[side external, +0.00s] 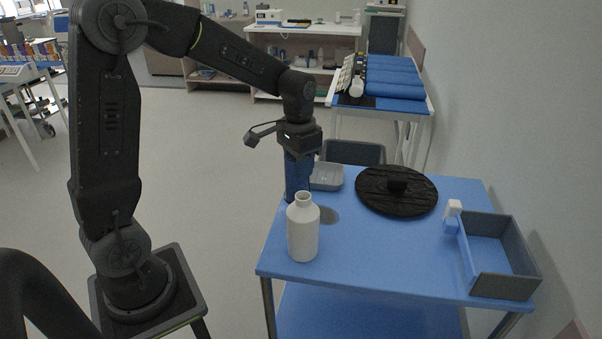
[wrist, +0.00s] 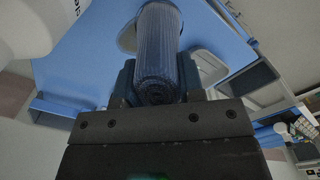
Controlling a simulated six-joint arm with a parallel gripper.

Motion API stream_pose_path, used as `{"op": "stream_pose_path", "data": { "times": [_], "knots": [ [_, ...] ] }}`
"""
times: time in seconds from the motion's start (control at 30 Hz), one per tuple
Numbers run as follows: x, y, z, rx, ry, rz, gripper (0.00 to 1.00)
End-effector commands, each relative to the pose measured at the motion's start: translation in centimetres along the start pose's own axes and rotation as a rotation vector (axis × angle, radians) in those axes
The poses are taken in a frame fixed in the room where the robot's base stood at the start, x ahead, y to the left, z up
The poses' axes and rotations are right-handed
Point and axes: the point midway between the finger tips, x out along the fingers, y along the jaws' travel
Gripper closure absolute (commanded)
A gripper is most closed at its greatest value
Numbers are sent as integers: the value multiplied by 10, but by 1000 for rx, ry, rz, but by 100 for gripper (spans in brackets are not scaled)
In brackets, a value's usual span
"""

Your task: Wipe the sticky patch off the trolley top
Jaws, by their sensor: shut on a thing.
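My gripper (side external: 299,153) is shut on a dark blue ribbed roll (side external: 297,180), which looks like rolled cloth and hangs upright. In the wrist view the roll (wrist: 158,50) sits between both fingers of my gripper (wrist: 158,82). The blue trolley top (side external: 375,255) lies below. A grey oval patch (side external: 329,215) marks it just right of the roll's lower end, partly behind the bottle. In the wrist view the patch (wrist: 127,38) shows beside the roll, which partly covers it. I cannot tell whether the roll touches the top.
A white bottle (side external: 303,232) stands close in front of the roll. A grey tray (side external: 327,176) lies behind, a black round lid-like disc (side external: 372,200) right of it. A grey-blue open box (side external: 510,257) with a white-topped item (side external: 453,209) stands at right. The front middle is clear.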

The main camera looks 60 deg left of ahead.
Motion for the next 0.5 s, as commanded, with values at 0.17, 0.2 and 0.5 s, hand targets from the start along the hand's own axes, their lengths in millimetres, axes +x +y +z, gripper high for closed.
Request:
{"op": "stream_pose_path", "data": {
  "times": [0.17, 0.2, 0.5],
  "knots": [
    [-17, 0, -1, 0, 3, -1, 100],
    [-21, 0, -1, 0, 3, -1, 100],
    [-44, 0, 0, 0, 1, 0, 100]
  ]
}}
